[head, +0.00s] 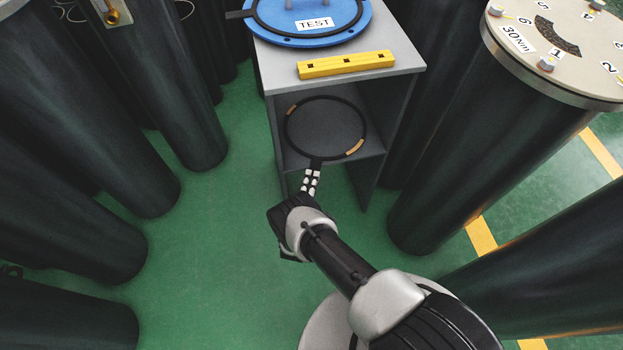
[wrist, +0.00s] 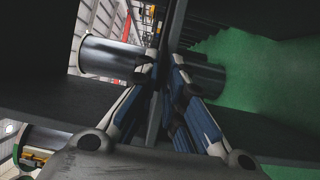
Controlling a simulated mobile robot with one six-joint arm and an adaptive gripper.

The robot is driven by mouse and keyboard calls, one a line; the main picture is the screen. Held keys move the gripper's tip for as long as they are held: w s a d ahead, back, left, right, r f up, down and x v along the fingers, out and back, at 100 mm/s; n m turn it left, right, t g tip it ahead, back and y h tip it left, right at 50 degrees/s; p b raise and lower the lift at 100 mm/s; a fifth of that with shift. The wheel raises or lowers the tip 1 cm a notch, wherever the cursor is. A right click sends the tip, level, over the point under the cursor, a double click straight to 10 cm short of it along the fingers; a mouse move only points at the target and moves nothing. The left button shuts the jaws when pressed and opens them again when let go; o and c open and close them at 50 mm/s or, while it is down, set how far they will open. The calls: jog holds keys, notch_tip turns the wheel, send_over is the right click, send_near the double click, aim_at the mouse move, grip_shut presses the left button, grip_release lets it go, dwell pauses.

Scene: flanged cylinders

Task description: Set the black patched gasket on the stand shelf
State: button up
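The black patched gasket (head: 286,128) is a thin ring with two tan patches and a tab toward me. In the head view it lies flat or nearly flat over the lower shelf (head: 326,130) inside the grey stand (head: 400,65). I cannot tell whether it touches the shelf. My gripper (head: 313,172) is at the shelf's front, shut on the tab. In the wrist view my gripper (wrist: 162,72) has its fingers close together on either side of the gasket's thin dark edge (wrist: 154,112). The far side of the ring is hidden there.
On the stand's top are a blue flange (head: 290,38) marked TEST, with another black ring on it, and a yellow bar (head: 346,64). Dark cylinders stand left and right, including a flanged one (head: 470,130) close at right. Green floor (head: 220,230) is clear at front left.

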jog(key=o, duration=0.3)
jog(key=shift+o, duration=0.2)
jog(key=s+a, duration=0.2)
jog(key=s, duration=1)
jog(key=shift+f, duration=0.2)
jog(key=shift+w, duration=0.1)
